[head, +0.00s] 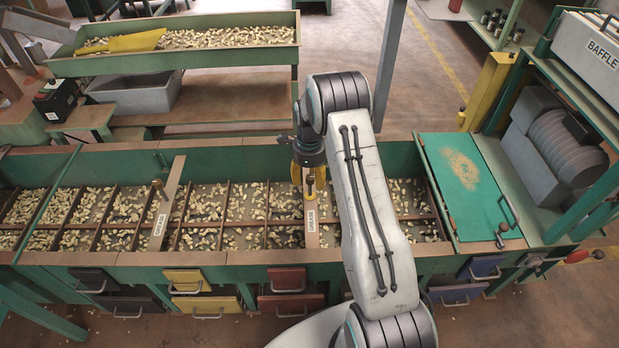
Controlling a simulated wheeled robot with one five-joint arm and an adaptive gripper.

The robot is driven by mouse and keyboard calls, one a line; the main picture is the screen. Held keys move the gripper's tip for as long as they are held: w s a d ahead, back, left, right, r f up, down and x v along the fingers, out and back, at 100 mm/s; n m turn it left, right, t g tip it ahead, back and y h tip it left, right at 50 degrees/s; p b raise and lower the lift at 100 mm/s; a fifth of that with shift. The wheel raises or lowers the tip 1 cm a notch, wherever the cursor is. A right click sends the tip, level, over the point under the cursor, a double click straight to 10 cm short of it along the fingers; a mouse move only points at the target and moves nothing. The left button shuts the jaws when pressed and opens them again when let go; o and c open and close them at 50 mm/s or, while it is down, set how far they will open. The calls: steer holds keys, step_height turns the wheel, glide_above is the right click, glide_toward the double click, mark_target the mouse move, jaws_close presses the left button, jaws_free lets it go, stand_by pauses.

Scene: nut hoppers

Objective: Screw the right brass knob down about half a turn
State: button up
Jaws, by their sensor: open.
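The right brass knob (310,186) stands upright on the right wooden slat (311,237), a narrow labelled board across the green trough. My gripper (309,176) points down over it, with its yellow fingers open on either side of the knob's top. Whether the fingers touch the knob I cannot tell. My wrist hides the far end of this slat.
The green trough (235,257) has several divided bays of nuts. Coloured drawers (188,281) line its front. A green lid (463,185) with a handle and a machine marked BAFFLE (603,55) are at right. A raised nut tray (240,38) stands behind.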

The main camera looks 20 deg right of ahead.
mark_target(310, 177)
step_height(310, 177, up, 10)
steer(key=shift+w+r, duration=0.1)
steer(key=shift+r, duration=0.9)
